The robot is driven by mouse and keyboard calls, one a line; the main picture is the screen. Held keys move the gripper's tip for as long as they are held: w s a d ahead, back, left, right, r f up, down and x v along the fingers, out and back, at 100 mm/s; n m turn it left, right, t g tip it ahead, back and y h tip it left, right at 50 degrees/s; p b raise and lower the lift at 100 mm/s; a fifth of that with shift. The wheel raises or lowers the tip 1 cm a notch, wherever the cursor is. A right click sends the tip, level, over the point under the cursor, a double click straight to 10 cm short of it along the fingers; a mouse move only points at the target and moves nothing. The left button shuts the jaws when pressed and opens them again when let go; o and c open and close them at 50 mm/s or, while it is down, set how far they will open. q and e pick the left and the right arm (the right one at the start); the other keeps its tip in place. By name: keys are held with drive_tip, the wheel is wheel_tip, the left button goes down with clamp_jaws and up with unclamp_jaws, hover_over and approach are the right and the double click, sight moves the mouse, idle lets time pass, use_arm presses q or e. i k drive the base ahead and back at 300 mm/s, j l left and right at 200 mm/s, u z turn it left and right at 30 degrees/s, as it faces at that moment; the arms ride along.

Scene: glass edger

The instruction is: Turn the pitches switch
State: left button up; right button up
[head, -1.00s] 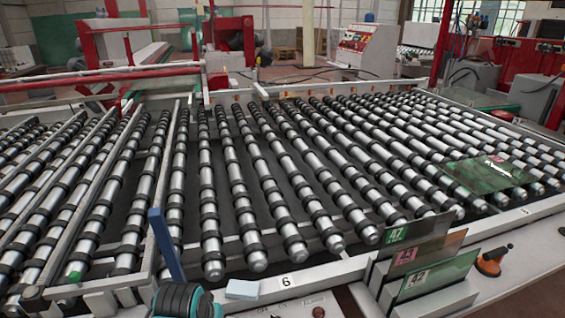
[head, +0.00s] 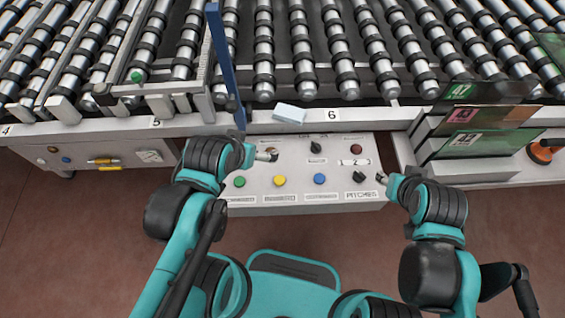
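The pitches switch (head: 359,177) is a black rotary knob at the lower right of the light grey control panel (head: 335,180), above a label that appears to read PITCHES (head: 361,195). A small white plate reading 2 (head: 355,162) is just above it. My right gripper (head: 381,178) is close to the right of the knob, with a small gap between them. My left gripper (head: 272,155) is over the upper left of the panel, near a knob that it partly covers. Both gripper tips are too small to tell whether they are open or shut.
The panel also has a second black knob (head: 316,147), a dark red button (head: 356,139), and green (head: 239,181), yellow (head: 279,181) and blue (head: 319,179) buttons. A roller conveyor (head: 300,60) lies behind. A glass rack (head: 470,175) stands right of the panel.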

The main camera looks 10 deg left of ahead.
sight(358, 177)
drive_tip(key=l, duration=0.5)
drive_tip(key=k+l, duration=0.15)
drive_tip(key=l, duration=0.8)
drive_tip(key=k, duration=0.05)
